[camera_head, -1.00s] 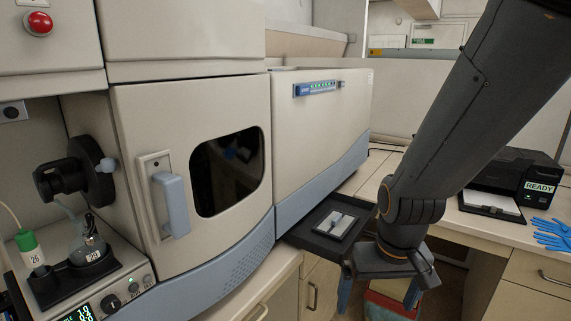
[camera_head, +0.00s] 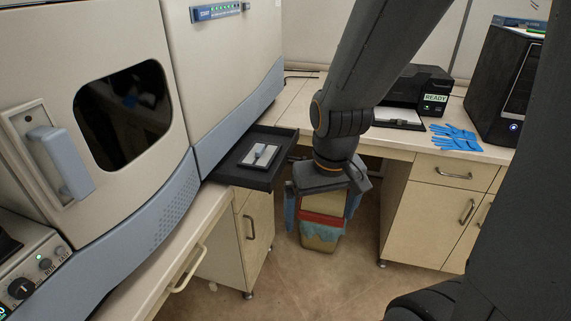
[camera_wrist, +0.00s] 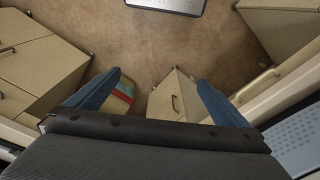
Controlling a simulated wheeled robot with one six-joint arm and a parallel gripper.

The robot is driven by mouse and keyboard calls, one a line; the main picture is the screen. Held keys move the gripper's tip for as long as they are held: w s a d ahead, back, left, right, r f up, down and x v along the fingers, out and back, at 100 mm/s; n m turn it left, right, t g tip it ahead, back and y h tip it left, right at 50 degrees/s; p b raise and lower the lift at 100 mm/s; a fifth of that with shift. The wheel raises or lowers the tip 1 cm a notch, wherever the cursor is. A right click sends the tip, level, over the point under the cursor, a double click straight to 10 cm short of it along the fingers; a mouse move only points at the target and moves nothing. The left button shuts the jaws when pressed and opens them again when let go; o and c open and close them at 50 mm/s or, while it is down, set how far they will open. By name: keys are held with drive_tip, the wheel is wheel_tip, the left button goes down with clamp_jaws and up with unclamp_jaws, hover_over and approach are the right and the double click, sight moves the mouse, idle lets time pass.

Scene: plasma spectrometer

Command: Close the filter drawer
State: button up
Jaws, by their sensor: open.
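The black filter drawer (camera_head: 251,181) sticks out from the lower right side of the spectrometer (camera_head: 222,75) in the head view. A pale filter plate with a grey-blue handle (camera_head: 259,155) lies in it. My gripper (camera_head: 322,212) hangs fingers down just right of the drawer, its blue fingers spread apart and empty. A dark part near my wrist sits close to the drawer's outer end; I cannot tell whether they touch. In the wrist view the open fingers (camera_wrist: 158,98) point at the floor, and the drawer is not clearly visible there.
A bin (camera_head: 321,230) stands on the floor behind the fingers. A black printer marked READY (camera_head: 420,90) and blue gloves (camera_head: 457,138) are on the back bench. Cabinets (camera_head: 430,205) stand below the benches. The floor (camera_head: 330,285) in front is clear.

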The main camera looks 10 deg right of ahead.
drive_tip(key=c, duration=0.3)
drive_tip(key=shift+w+d+m, duration=0.1)
drive_tip(key=shift+w+m, duration=0.3)
drive_tip(key=shift+m, duration=0.1)
drive_tip(key=c, duration=0.4)
drive_tip(key=w+m+b, duration=0.1)
drive_tip(key=w+m, duration=0.2)
drive_tip(key=m, duration=0.1)
drive_tip(key=w+d+m+y+b, duration=0.1)
drive_tip(key=w+m+b, duration=0.1)
drive_tip(key=w+m, duration=0.2)
drive_tip(key=w+d+r+m+b, duration=0.1)
drive_tip(key=w+m+b, duration=0.1)
drive_tip(key=m, duration=0.4)
drive_tip(key=shift+w+d+y, duration=0.1)
drive_tip(key=shift+w+y, duration=0.3)
drive_tip(key=shift+w, duration=0.45)
clamp_jaws()
drive_tip(key=w+d+r+m+y+b, duration=0.1)
drive_tip(key=w+r+m+y+b, duration=0.15)
drive_tip(key=w+m, duration=0.55)
drive_tip(key=w+a+f+m+p, duration=0.1)
drive_tip(key=w+a+f, duration=0.1)
drive_tip(key=a+f, duration=0.4)
drive_tip(key=shift+w+a+f+t, duration=0.15)
drive_tip(key=shift+w+f+t, duration=0.25)
drive_tip(key=shift+f, duration=1.1)
